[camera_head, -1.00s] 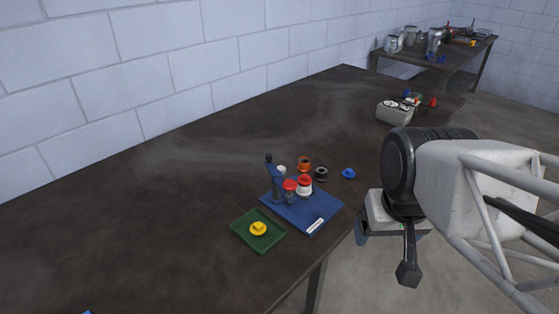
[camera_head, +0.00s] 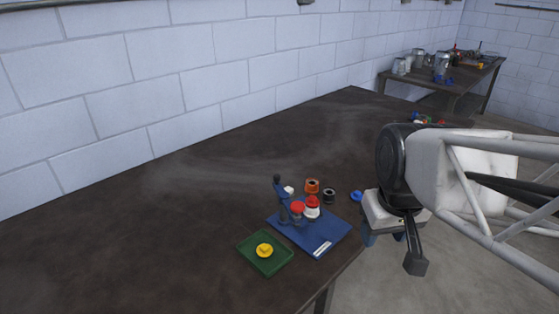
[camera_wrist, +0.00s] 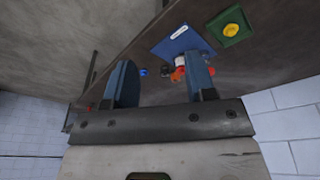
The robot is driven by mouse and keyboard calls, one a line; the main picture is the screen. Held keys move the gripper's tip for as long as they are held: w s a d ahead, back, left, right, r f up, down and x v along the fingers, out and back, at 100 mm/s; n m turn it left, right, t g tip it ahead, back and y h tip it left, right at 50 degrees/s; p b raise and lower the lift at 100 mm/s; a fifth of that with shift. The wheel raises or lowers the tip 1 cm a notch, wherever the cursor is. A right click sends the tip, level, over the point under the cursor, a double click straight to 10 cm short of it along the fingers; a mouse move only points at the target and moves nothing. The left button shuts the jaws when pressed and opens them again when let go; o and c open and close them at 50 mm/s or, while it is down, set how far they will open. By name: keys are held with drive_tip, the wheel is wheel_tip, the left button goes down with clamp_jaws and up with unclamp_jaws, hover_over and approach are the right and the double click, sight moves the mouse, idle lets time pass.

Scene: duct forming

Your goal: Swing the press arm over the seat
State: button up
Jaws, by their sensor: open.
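The blue press fixture (camera_head: 318,238) stands on the table near its front edge. Its upright blue arm with a dark knob (camera_head: 278,183) rises at the left rear of the base. A red-topped part (camera_head: 297,208) is beside the post, and a white part with a red top (camera_head: 312,207) is just right of it. I cannot tell which is the seat. My gripper (camera_wrist: 160,62) is open and empty, right of the fixture beyond the table edge. The fixture's base also shows in the wrist view (camera_wrist: 181,41), beyond the fingers.
A green tray (camera_head: 265,268) with a yellow part (camera_head: 264,250) lies left of the fixture. An orange ring (camera_head: 312,186), a black ring (camera_head: 329,196) and a blue part (camera_head: 356,196) lie behind. The table's left side is clear. Another cluttered table stands far back.

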drive_tip(key=w+a+r+n, duration=0.2)
drive_tip(key=w+a+n, duration=0.15)
drive_tip(key=w, duration=0.75)
drive_tip(key=n+g, duration=0.2)
drive_tip(key=n, duration=1.1)
hover_over(277, 176)
drive_tip(key=shift+m, duration=0.25)
drive_tip(key=f, duration=0.9)
drive_tip(key=shift+s+d, duration=0.25)
drive_tip(key=shift+d, duration=0.05)
drive_tip(key=shift+w+a+f, duration=0.25)
drive_tip(key=shift+w+a, duration=0.1)
drive_tip(key=shift+w, duration=0.05)
drive_tip(key=shift+f, duration=3.9)
clamp_jaws()
